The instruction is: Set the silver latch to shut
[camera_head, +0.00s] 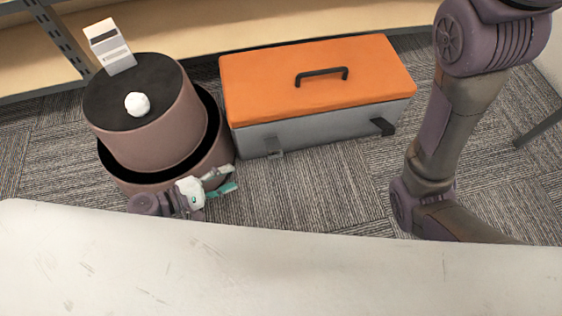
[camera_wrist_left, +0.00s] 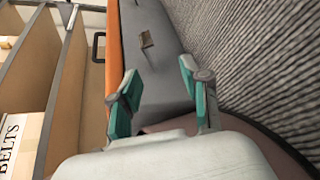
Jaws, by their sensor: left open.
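A toolbox with an orange lid (camera_head: 318,78) and grey body (camera_head: 325,132) stands on the carpet. The small silver latch (camera_head: 274,149) is on the left part of its front face; it also shows in the left wrist view (camera_wrist_left: 146,40), where it sticks out from the grey wall. A dark latch (camera_head: 382,126) juts from the right part of the front. My left gripper (camera_head: 228,179) is open and empty, left of and in front of the silver latch, apart from it. My right arm comes down at the right; its gripper is out of view.
A round brown stand (camera_head: 160,135) with a black top is left of the toolbox, close to my left gripper. It bears a white ball (camera_head: 137,104) and a white carton (camera_head: 110,48). Wooden shelving (camera_head: 200,30) is behind. Carpet before the toolbox is clear.

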